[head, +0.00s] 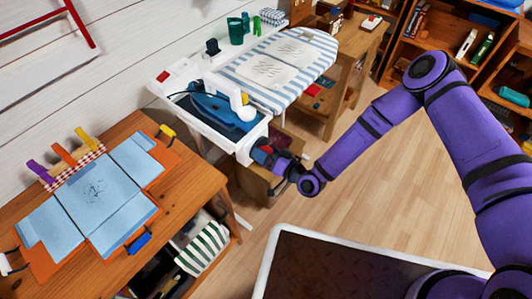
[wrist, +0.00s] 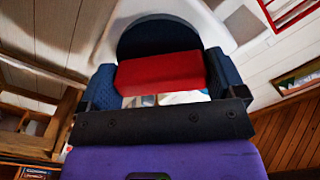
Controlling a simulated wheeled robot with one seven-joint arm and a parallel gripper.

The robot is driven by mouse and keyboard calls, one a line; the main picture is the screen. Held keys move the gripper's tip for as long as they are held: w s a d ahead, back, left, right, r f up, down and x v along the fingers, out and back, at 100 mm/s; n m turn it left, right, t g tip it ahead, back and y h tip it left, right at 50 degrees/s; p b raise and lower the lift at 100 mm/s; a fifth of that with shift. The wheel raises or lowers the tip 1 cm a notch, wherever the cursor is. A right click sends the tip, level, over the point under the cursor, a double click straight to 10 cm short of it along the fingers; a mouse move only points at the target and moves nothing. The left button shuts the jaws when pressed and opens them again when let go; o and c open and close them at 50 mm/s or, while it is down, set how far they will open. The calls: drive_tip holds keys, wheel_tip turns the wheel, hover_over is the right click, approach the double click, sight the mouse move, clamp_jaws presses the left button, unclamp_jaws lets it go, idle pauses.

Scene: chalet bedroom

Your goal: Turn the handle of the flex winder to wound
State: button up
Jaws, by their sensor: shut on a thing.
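The flex winder shows in the wrist view as a dark blue round disc (wrist: 158,35) on a white surface, with a red bar handle (wrist: 160,72) in front of it. The handle lies nearly level across that picture, tilted slightly. My gripper (wrist: 163,82) has one blue-padded finger at each end of the handle and is shut on it. In the head view my gripper (head: 264,156) is at the near white end of the ironing board (head: 245,146). There it hides most of the winder, and the winder's setting cannot be read.
A blue iron (head: 212,106) rests on the board's end, beside the striped cover (head: 315,50). A wooden table with folded blue cloth (head: 95,190) stands at left. Shelves (head: 425,50) stand at the back right. The wooden floor (head: 385,170) between is clear.

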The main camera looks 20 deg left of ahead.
drive_tip(key=n, duration=0.4)
drive_tip(key=shift+f+n, duration=0.1)
drive_tip(key=shift+n, duration=0.2)
drive_tip(key=n, duration=0.4)
drive_tip(key=shift+w+n, duration=0.1)
drive_tip(key=shift+n, duration=0.2)
drive_tip(key=n, duration=0.4)
drive_tip(key=shift+d+n, duration=0.1)
drive_tip(key=shift+n, duration=0.2)
drive_tip(key=n, duration=0.9)
drive_tip(key=shift+w, duration=0.1)
drive_tip(key=n, duration=0.4)
drive_tip(key=shift+n, duration=0.3)
drive_tip(key=n, duration=0.4)
drive_tip(key=shift+r, duration=0.2)
drive_tip(key=n, duration=0.5)
